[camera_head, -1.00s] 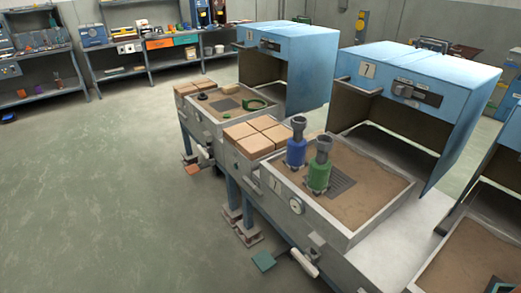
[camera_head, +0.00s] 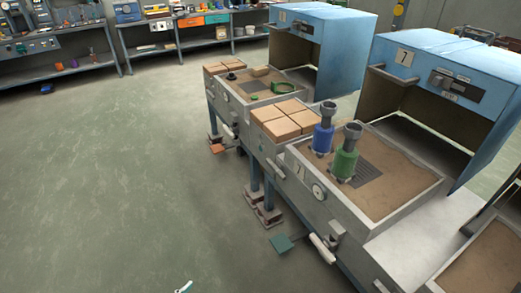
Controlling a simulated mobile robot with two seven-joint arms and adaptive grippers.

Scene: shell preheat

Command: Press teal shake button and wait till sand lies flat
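A flat teal plate (camera_head: 283,243) sticks out low at the front of station 7, near the floor; it looks like the teal shake button. Above it is the station's tray (camera_head: 345,203), filled with brown sand (camera_head: 398,168). The sand looks mostly level, but fine unevenness is too small to tell. A blue cylinder (camera_head: 322,139) and a green cylinder (camera_head: 345,162) with grey tops stand upright in the tray by a dark grate (camera_head: 368,173). Neither gripper can be made out. A small pale piece at the bottom edge is too cut off to identify.
A blue hood (camera_head: 430,75) stands open behind the tray. Tan blocks (camera_head: 285,118) lie at its left end. A pale lever handle (camera_head: 322,249) juts out right of the teal plate. A similar station (camera_head: 255,90) stands farther back. The floor (camera_head: 120,190) at left is clear.

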